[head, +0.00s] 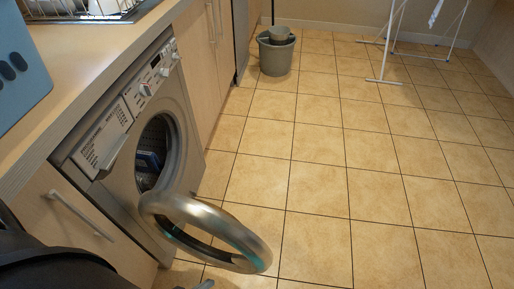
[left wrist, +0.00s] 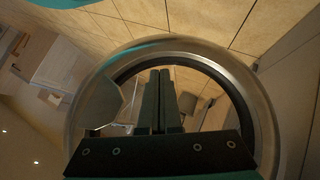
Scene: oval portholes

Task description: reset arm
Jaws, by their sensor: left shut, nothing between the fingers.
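My left gripper (left wrist: 161,75) is shut and empty in the left wrist view, its two dark fingers side by side. The ring of the washing machine door (left wrist: 257,102) lies beyond the fingers there and frames them; I cannot tell whether they touch it. In the head view my left arm is dark at the bottom left corner, and the fingers are not clear. The grey washing machine (head: 180,95) has its round door (head: 240,238) swung wide open. Something blue shows inside its drum opening (head: 150,160). My right gripper is not in view.
A grey bucket (head: 276,55) and a white drying rack (head: 386,60) stand farther back. The tiled floor (head: 330,190) at right is clear.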

